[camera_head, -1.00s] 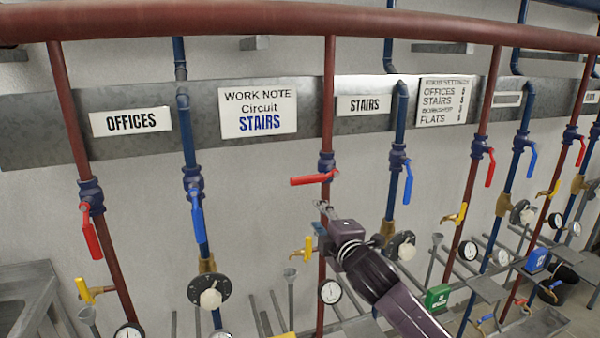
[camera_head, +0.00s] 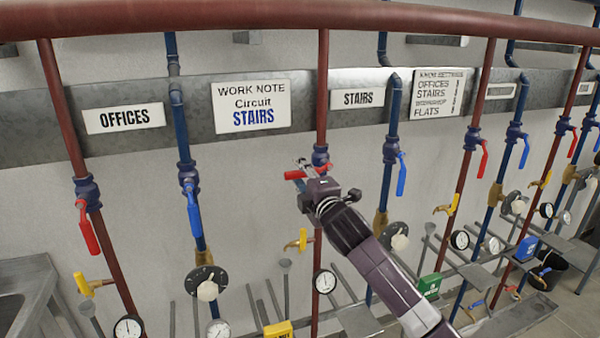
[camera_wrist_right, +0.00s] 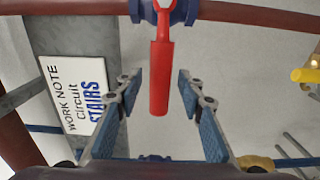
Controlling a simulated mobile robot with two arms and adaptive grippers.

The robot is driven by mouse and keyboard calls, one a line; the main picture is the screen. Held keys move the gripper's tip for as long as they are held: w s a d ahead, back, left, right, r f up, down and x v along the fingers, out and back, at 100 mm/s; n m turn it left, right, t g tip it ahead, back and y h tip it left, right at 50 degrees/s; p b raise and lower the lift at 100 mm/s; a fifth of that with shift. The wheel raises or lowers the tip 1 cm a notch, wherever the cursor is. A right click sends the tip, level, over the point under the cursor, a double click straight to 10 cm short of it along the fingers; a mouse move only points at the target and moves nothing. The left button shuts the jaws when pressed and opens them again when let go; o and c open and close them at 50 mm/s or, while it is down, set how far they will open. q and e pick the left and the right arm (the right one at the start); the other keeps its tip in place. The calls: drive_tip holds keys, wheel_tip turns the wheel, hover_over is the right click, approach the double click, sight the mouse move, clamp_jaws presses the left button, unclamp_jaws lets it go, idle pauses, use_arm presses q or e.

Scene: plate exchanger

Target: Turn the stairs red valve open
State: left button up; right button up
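The stairs red valve body (camera_head: 320,156) sits on the red pipe (camera_head: 322,95) just left of the STAIRS sign (camera_head: 357,98). Its red handle (camera_head: 293,174) points left, crosswise to the pipe. My right gripper (camera_head: 306,168) is at this valve and hides part of the handle. In the right wrist view, the red handle (camera_wrist_right: 159,80) reaches between the two blue-padded fingers of my right gripper (camera_wrist_right: 160,88). The fingers are spread, with a gap on each side of the handle. My left gripper is not in view.
The stairs blue valve handle (camera_head: 401,174) hangs down close to the right of my arm. A yellow tap (camera_head: 298,241) is below the red valve. The OFFICES red handle (camera_head: 88,235) and blue handle (camera_head: 194,212) are to the left. A sink (camera_head: 25,295) stands lower left.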

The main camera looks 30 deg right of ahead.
clamp_jaws()
idle(0.3)
drive_tip(key=shift+f, duration=0.15)
drive_tip(key=shift+d+f+n+p, duration=0.1)
drive_tip(key=shift+f+n+p, duration=0.25)
drive_tip(key=shift+f+n, duration=0.6)
drive_tip(key=s+d+f+n+p, duration=0.2)
drive_tip(key=d+f+n, duration=0.4)
drive_tip(key=n, duration=1)
drive_tip(key=shift+d+f+p, duration=0.35)
drive_tip(key=shift+d+p, duration=0.05)
drive_tip(key=shift+d, duration=0.8)
